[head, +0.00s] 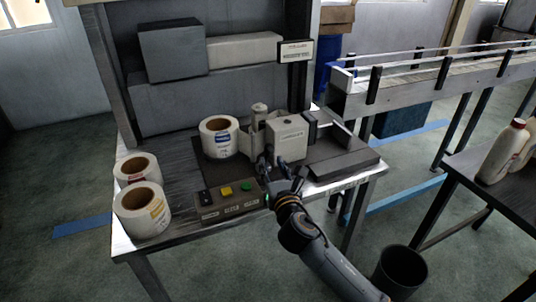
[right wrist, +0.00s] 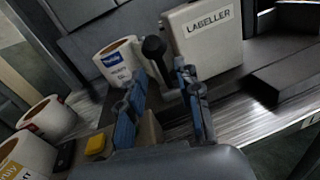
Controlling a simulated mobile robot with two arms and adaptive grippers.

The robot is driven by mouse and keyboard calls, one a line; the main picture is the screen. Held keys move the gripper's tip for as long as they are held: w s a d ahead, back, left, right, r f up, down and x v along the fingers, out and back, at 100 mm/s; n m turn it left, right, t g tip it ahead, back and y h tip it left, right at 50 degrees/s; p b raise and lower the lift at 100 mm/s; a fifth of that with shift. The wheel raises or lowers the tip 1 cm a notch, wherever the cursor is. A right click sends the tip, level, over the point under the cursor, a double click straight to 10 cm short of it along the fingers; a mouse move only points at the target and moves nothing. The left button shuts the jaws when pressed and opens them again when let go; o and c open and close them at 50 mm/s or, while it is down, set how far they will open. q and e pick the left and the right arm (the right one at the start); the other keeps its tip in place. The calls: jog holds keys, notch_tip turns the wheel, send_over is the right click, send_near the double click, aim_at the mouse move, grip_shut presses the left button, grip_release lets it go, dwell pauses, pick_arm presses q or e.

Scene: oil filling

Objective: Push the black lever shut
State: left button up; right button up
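The labeller (head: 289,140) is a pale box on the bench, with its name plate readable in the right wrist view (right wrist: 203,45). The black lever (right wrist: 154,48) has a round knob on a stalk and stands up beside the labeller's left side in that view. In the head view I cannot make out the lever clearly near my gripper. My right gripper (head: 272,165) is in front of the labeller. In the right wrist view its two blue-grey fingers (right wrist: 162,78) are apart, with the lever showing between and beyond them. I cannot tell whether they touch it. My left gripper is not in view.
A label roll (head: 220,137) stands left of the labeller; two more (head: 142,208) are at the bench's left edge. A control box (head: 229,197) with yellow and green buttons lies at the front. A black bin (head: 400,270) stands on the floor at right.

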aim_at(268, 153)
jog(key=w, duration=0.5)
jog(key=shift+w+a, duration=0.3)
jog(key=shift+a, duration=0.1)
grip_shut()
